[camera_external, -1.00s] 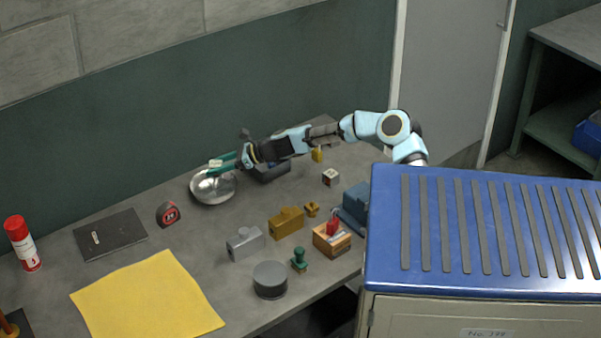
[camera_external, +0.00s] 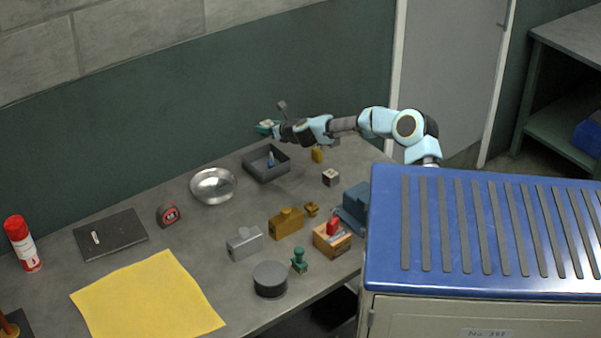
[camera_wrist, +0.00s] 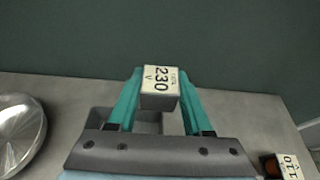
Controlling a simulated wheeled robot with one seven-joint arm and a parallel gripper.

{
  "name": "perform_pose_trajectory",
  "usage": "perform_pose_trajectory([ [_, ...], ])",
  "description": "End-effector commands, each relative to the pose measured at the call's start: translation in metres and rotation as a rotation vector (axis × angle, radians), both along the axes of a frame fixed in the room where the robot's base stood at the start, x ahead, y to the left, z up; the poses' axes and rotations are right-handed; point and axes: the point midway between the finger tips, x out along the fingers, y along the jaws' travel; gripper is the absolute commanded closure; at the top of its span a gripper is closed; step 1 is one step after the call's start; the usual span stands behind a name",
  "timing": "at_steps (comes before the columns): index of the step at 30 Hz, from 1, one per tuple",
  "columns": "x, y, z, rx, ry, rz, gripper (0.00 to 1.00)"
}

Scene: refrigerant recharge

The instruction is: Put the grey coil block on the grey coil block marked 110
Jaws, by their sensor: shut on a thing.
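My gripper (camera_wrist: 160,95) is shut on a grey coil block (camera_wrist: 160,102), whose pale top label reads 230 V. In the external view my gripper (camera_external: 266,127) is raised at the back of the bench, near the green wall; the held block is small there and partly hidden by the fingers. Another small block with a pale top (camera_external: 331,178) stands on the bench to the right of and below my gripper. In the wrist view the block marked 110 (camera_wrist: 290,166) shows at the lower right corner, partly cut off. The two blocks are apart.
A dark grey tray (camera_external: 252,170) with a small blue item inside is below my gripper. A metal bowl (camera_external: 213,187) is left of it. A yellow padlock-like item (camera_external: 317,155) stands behind the pale-topped block. Yellow and grey housings (camera_external: 285,222) stand nearer the front.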

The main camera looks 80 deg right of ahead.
Motion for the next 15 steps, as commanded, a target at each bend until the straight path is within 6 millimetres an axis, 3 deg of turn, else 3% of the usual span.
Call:
perform_pose_trajectory([
  [5, -0.030, -0.025, 0.010, -0.010, 0.001, -0.135, 1.00],
  [15, -0.150, -0.087, 0.038, -0.005, -0.007, -0.595, 1.00],
])
